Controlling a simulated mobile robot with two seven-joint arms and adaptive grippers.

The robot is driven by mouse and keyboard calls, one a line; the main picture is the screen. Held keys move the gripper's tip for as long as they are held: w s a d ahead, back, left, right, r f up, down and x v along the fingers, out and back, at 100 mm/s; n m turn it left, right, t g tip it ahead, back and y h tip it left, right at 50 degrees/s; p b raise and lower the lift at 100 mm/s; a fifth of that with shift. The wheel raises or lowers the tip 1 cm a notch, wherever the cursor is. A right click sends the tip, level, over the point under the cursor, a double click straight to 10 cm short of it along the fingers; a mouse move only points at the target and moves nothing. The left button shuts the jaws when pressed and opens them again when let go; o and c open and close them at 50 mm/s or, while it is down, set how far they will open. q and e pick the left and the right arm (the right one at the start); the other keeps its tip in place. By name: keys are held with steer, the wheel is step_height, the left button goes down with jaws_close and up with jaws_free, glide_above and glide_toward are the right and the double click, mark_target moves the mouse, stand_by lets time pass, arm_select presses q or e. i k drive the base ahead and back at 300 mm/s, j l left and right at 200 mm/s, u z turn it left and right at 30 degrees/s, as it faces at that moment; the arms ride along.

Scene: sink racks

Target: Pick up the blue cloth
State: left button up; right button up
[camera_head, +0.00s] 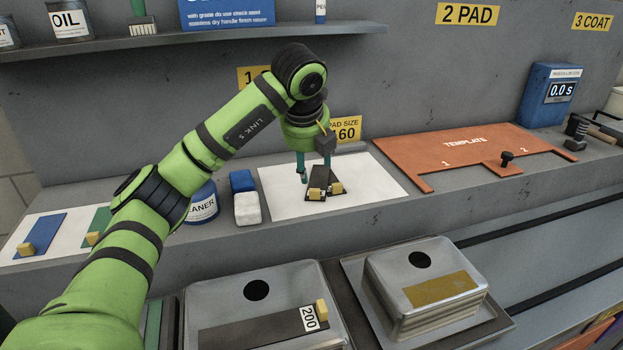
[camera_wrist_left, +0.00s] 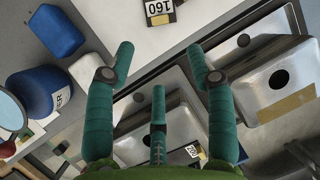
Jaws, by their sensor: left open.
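The blue cloth (camera_head: 242,181) looks like a small folded block on the grey ledge, behind a similar white block (camera_head: 247,208) and left of the white sheet. In the left wrist view the blue cloth (camera_wrist_left: 57,33) lies at the upper left, beside the white block (camera_wrist_left: 88,72). My left gripper (camera_head: 315,172) is over the white sheet, to the right of the cloth and apart from it. Its teal fingers are spread and nothing is between them; they also show in the left wrist view (camera_wrist_left: 161,58). My right gripper is not in view.
A blue cleaner can (camera_head: 203,206) stands just left of the cloth. A shelf (camera_head: 200,40) overhangs behind. Metal sink covers (camera_head: 232,292) sit in front; an orange template (camera_head: 470,150) lies right.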

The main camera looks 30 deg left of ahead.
mark_target(241, 181)
steer(key=u, duration=1.4)
